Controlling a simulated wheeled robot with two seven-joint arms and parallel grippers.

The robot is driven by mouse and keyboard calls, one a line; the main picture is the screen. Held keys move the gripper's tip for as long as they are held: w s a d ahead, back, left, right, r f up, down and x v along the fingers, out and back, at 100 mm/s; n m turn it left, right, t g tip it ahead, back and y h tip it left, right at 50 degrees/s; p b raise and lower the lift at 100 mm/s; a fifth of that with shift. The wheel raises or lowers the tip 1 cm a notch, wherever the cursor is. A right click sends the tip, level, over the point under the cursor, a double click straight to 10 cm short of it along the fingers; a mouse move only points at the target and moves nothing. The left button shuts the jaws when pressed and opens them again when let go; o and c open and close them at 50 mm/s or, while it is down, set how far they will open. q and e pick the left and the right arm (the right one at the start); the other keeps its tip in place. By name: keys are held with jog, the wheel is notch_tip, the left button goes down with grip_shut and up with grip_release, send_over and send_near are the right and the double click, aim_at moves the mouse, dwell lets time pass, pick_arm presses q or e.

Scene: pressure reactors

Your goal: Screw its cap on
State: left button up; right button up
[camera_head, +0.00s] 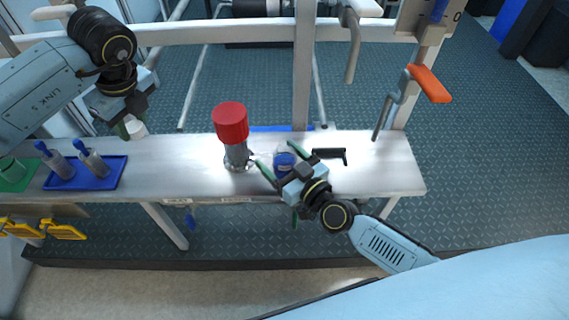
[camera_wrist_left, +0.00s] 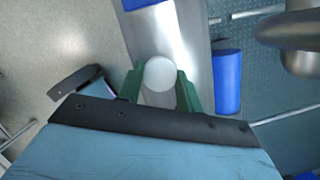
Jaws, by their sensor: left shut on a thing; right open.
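A small white cap (camera_head: 138,129) is between the green fingertips of my left gripper (camera_head: 129,128), above the left part of the metal bench. In the left wrist view, the round white cap (camera_wrist_left: 160,74) is pinched by the left gripper (camera_wrist_left: 160,88). A small jar with a blue band (camera_head: 284,160) stands on the bench right of centre. My right gripper (camera_head: 278,156) is open, with its green fingers on either side of the jar. I cannot tell whether they touch it. The right hand hides part of the jar's near side.
A metal vessel with a red top (camera_head: 231,124) stands left of the jar. A blue tray (camera_head: 112,172) with bottles and a green tray (camera_head: 28,176) are on the left. A black handle-like piece (camera_head: 329,153) lies right of the jar. An orange-handled lever (camera_head: 429,84) rises at the right end.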

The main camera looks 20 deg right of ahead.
jog(key=shift+w, duration=0.1)
jog(key=c, duration=1.3)
pick_arm(q)
jog(key=shift+r, duration=0.15)
pick_arm(e)
jog(key=shift+r, duration=0.15)
